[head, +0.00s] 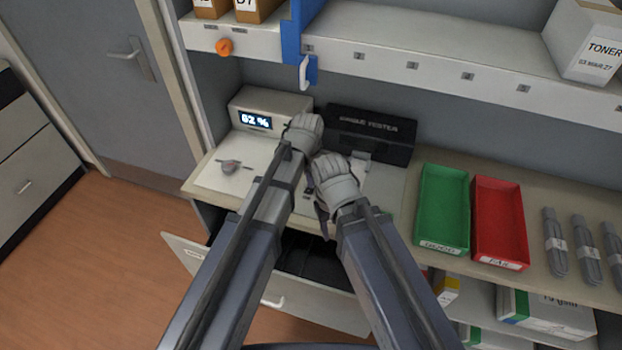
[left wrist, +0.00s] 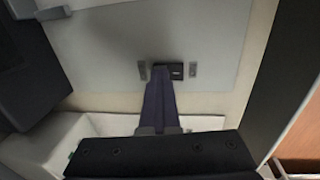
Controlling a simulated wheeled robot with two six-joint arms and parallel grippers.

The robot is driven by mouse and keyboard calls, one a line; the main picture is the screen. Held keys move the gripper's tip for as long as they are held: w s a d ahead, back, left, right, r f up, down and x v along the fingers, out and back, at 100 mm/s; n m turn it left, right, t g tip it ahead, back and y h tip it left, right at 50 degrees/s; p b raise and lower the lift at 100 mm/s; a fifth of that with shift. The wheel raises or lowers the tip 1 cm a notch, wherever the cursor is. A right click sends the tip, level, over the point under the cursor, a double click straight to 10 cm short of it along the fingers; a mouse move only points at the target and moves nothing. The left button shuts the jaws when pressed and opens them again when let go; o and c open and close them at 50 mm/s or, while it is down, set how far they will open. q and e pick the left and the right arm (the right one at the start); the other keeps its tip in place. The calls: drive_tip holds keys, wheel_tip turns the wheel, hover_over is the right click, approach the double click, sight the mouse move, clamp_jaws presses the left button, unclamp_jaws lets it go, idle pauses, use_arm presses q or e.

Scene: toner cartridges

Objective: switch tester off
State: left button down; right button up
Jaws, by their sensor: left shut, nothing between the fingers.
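The tester has a pale box with a lit display (head: 256,121) reading about 62 %, a black housing (head: 370,132) lettered TESTER, and a pale base plate (head: 215,180) with a grey knob-like part (head: 230,167). In the left wrist view a small black switch (left wrist: 177,70) sits on the pale panel between two short grey posts. My left gripper (left wrist: 160,84) is shut and empty, its dark fingertips at the switch's left side; whether they touch it I cannot tell. In the head view my arms hide most of that spot. My right gripper's fingers are not clear beside the left.
A drawer (head: 300,309) is open below the worktop. A shelf (head: 420,70) with a toner box (head: 585,50) runs above.

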use_arm(q)
drive_tip(key=shift+s+a, duration=0.25)
drive_tip(key=shift+s, duration=0.55)
drive_tip(key=shift+w, duration=0.1)
